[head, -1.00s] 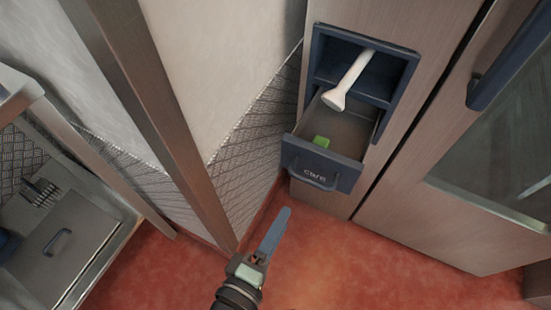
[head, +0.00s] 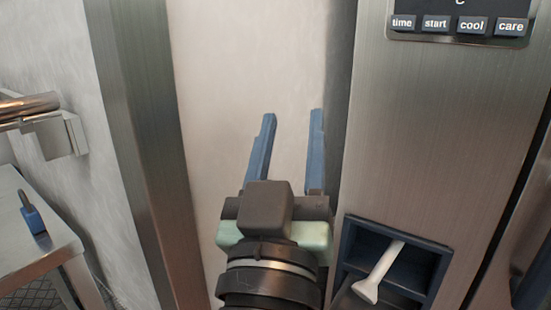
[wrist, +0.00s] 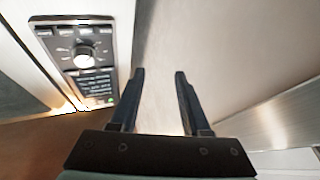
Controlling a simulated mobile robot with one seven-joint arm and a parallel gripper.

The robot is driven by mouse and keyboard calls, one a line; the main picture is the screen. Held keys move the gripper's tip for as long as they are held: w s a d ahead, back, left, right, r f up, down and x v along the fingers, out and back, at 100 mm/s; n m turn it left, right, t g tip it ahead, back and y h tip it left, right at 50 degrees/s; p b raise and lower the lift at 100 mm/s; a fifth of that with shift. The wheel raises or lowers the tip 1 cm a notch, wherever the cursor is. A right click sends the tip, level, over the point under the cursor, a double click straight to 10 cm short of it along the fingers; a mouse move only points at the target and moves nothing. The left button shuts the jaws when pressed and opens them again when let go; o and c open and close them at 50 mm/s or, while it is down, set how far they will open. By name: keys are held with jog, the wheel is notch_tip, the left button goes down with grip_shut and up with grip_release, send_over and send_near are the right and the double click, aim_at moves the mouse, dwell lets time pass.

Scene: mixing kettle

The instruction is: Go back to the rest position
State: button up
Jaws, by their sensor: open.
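My gripper (head: 290,150) is raised in the middle of the head view, with two blue fingers apart and nothing between them. It points up in front of a pale wall panel, left of the brushed-metal appliance (head: 425,140). In the wrist view, my gripper (wrist: 158,80) also shows open and empty, with the appliance's control panel (wrist: 80,60) and its round knob to the left. The open compartment (head: 425,258) of the appliance, with a white handle-like piece (head: 378,272) in it, is low on the right, near my wrist.
A metal post (head: 145,150) stands left of my gripper. Farther left are a copper-coloured bar (head: 28,106) on a wall bracket and a metal table (head: 30,255) with a small blue-handled item (head: 32,215). Buttons (head: 455,24) line the appliance's top right.

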jog(key=s+a+r+t+y, duration=0.1)
jog(key=s+r+t+y, duration=0.1)
jog(key=s+r, duration=0.35)
jog(key=s+r+t+y, duration=0.2)
jog(key=s+r+t, duration=0.1)
jog(key=r, duration=0.5)
notch_tip(320, 180, up, 28)
jog(key=w+p, duration=0.1)
jog(key=p, duration=2.7)
jog(key=shift+a+g+p, duration=0.3)
jog(key=shift+g+p, duration=0.1)
jog(key=shift+f+m+h, duration=0.2)
jog(key=shift+m+h, duration=0.1)
jog(key=shift+h, duration=0.1)
